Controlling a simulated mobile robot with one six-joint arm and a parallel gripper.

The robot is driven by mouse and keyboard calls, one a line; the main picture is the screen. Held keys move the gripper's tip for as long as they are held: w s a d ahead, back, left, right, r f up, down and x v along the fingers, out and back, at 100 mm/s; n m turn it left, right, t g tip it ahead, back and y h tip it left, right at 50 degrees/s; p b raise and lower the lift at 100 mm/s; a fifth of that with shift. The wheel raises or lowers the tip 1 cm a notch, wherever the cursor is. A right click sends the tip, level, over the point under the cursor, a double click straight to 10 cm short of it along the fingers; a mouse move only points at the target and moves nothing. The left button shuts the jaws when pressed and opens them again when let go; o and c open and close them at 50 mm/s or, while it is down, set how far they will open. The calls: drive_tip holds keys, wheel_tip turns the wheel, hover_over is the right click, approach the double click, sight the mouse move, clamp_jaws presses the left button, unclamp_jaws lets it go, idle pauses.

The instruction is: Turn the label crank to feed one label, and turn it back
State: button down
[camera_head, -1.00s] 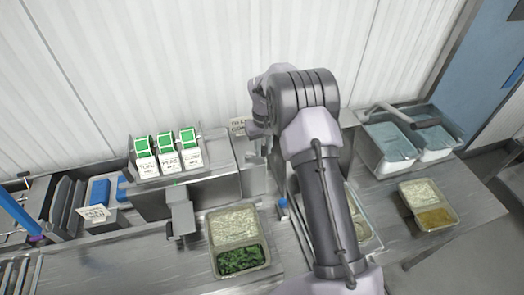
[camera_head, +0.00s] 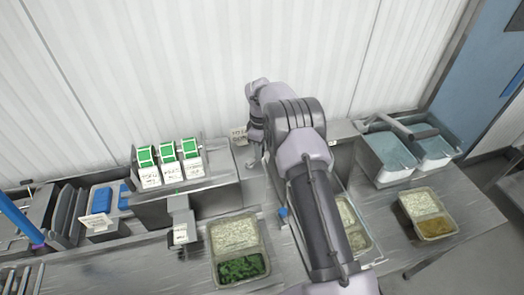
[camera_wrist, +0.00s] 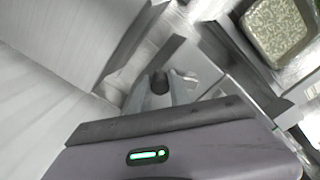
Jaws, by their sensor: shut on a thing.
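My gripper (camera_wrist: 172,96) shows in the wrist view, shut around a dark round knob (camera_wrist: 159,82), which looks like the handle of the label crank. In the head view my arm hides the fingertips and the crank, so the crank's angle cannot be told.
A tray of rice and greens (camera_head: 238,248) stands in front of the machine; its rice side shows in the wrist view (camera_wrist: 278,28). A rice-and-yellow tray (camera_head: 428,212) and blue-lined basins (camera_head: 392,152) are at right. A blue knob (camera_head: 283,212) is beside my arm.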

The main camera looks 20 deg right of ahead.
drive_tip(key=shift+w+n, duration=0.2)
drive_tip(key=shift+n, duration=0.3)
drive_tip(key=shift+a, duration=0.1)
drive_tip(key=c, duration=1.2)
unclamp_jaws()
wheel_tip(320, 180, up, 18)
drive_tip(key=p, duration=0.1)
drive_tip(key=shift+f, duration=0.25)
drive_tip(key=shift+f, duration=0.1)
